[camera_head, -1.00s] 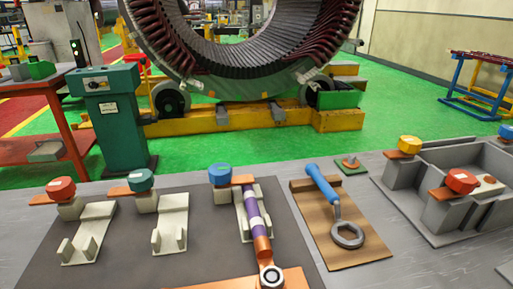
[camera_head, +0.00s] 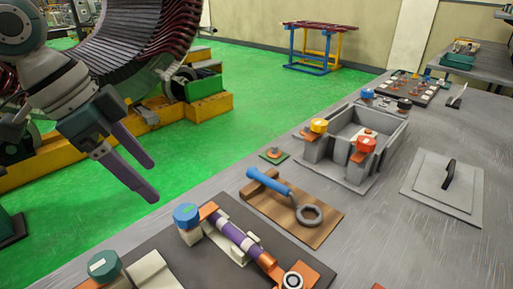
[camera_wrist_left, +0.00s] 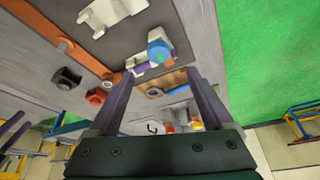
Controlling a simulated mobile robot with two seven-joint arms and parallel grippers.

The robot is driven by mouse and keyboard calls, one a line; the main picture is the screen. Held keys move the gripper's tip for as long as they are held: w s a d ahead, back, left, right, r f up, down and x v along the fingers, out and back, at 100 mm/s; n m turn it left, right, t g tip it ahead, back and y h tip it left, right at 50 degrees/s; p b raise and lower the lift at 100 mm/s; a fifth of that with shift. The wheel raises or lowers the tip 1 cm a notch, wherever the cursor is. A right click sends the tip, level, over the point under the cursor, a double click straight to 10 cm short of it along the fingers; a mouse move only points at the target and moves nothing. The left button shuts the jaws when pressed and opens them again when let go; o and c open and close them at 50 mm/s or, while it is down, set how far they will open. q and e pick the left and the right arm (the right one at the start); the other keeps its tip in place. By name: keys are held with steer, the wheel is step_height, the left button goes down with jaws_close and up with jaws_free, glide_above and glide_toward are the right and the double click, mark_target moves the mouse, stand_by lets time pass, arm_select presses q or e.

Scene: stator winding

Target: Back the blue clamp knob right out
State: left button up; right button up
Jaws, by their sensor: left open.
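The blue clamp knob (camera_head: 186,215) sits on a pale block at the front left of the bench in the head view. An orange clamp strip (camera_head: 208,210) lies beside it, over the end of a purple and white banded bar (camera_head: 236,238) in a pale cradle. My left gripper (camera_head: 150,180) is open and empty, up and left of the knob, fingers pointing down to the right and apart from it. In the left wrist view the blue knob (camera_wrist_left: 158,51) shows beyond the fingertips, between the two fingers (camera_wrist_left: 160,90). My right gripper is not seen.
A blue-handled ring wrench (camera_head: 283,190) lies on a brown board right of the knob. A teal knob (camera_head: 103,265) stands at the near left. A grey open box fixture (camera_head: 375,132) with yellow and red knobs stands further back. A grey plate with a black handle (camera_head: 449,174) lies right.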

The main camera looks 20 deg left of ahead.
mark_target(186, 211)
arm_select(q)
steer(key=b+x, duration=0.1)
steer(key=x, duration=0.8)
steer(key=shift+w+d+f, duration=0.1)
steer(key=shift+d+f, duration=0.2)
steer(key=shift+f, duration=0.05)
jaws_close()
